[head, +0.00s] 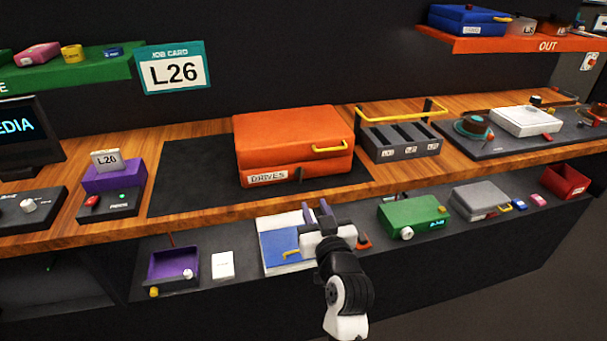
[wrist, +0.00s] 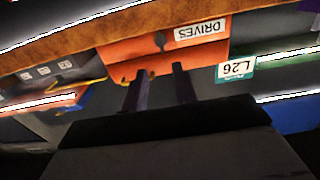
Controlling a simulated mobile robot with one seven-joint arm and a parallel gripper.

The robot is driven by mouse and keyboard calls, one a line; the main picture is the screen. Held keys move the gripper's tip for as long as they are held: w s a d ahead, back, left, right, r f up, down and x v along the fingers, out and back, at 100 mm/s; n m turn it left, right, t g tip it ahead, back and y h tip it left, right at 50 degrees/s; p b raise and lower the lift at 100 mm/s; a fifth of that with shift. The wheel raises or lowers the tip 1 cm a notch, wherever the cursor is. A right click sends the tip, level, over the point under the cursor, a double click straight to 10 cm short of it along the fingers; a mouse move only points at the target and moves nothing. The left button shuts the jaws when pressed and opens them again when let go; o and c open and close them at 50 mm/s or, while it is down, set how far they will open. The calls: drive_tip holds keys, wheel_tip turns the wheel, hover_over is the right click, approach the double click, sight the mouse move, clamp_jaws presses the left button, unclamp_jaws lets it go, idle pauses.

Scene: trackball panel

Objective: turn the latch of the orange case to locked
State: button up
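The orange case (head: 290,135) sits closed on a dark mat at the middle of the counter, its front bearing a DRIVES label (head: 268,177). A small dark latch (head: 300,174) is on the front, right of the label; its setting is too small to read. In the wrist view the case (wrist: 130,52) appears upside down, with the dark latch (wrist: 160,40) beside the label. My gripper (head: 318,210) is in front of and below the counter edge, apart from the case. In the wrist view its two fingers (wrist: 160,85) are spread with nothing held between them.
A yellow handle (head: 329,148) is on the case. A dark sectioned tray (head: 400,142) stands right of it, under a yellow rail. A purple box (head: 113,175) is at left. The wooden counter edge (head: 200,212) lies between my gripper and the case. A lower shelf holds several boxes.

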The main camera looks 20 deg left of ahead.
sight(301, 176)
drive_tip(key=p+x, duration=0.3)
drive_tip(key=x, duration=0.7)
drive_tip(key=shift+a+r, duration=0.1)
drive_tip(key=shift+r, duration=0.05)
drive_tip(key=shift+w+a, duration=0.35)
drive_tip(key=shift+w, duration=0.15)
drive_tip(key=shift+c, duration=0.5)
clamp_jaws()
